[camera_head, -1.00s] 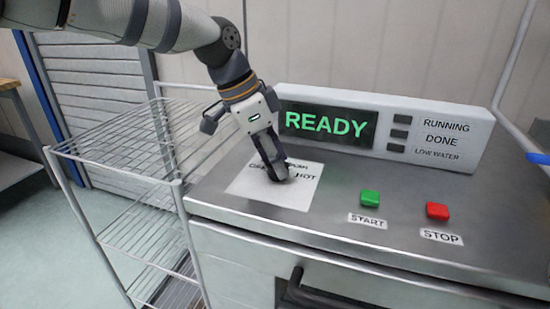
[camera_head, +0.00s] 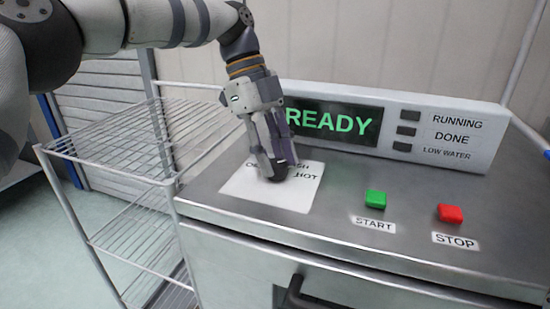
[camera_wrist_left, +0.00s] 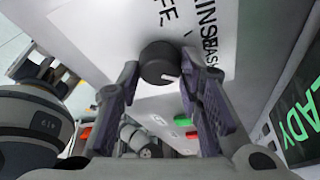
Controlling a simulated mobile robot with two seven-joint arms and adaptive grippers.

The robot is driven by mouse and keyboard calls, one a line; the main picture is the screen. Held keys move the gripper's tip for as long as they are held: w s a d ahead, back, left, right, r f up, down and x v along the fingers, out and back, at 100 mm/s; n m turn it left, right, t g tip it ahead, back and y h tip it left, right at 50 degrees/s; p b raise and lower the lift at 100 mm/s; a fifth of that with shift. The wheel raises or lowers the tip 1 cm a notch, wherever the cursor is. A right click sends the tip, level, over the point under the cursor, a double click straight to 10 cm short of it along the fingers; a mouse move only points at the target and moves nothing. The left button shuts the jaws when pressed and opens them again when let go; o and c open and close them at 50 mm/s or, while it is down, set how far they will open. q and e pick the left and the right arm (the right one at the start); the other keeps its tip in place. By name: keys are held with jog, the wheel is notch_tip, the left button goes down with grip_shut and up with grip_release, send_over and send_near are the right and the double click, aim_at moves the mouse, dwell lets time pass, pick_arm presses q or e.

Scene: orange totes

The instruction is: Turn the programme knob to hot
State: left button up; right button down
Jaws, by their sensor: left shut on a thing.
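The dark round programme knob (camera_wrist_left: 158,62) has a short white mark on its lower right edge in the left wrist view. It sits on a white label sheet (camera_head: 240,185) on the steel top. My left gripper (camera_head: 278,170) points down at the knob, with one finger on each side, and is shut on it. In the left wrist view my left gripper (camera_wrist_left: 158,78) shows both fingertips beside the knob. The word HOT (camera_head: 307,176) is readable right of the fingers; other label words are partly hidden.
The display (camera_head: 330,122) behind the gripper reads READY, with RUNNING, DONE and LOW WATER lamps unlit. A green START button (camera_head: 375,199) and red STOP button (camera_head: 450,213) stand to the right. A wire rack (camera_head: 120,145) stands left. The steel top between is clear.

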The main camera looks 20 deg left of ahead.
pick_arm(q)
jog(key=m, duration=0.2)
jog(key=m+g+y+b, duration=0.1)
jog(key=m, duration=0.1)
jog(key=shift+w+d+f+m+g, duration=0.1)
jog(key=shift+m+g, duration=0.2)
jog(key=shift+m, duration=0.1)
pick_arm(e)
jog(key=shift+s+f+g, duration=0.3)
jog(key=shift+s+f, duration=0.45)
jog(key=shift+f, duration=0.1)
pick_arm(q)
jog(key=o, duration=1.1)
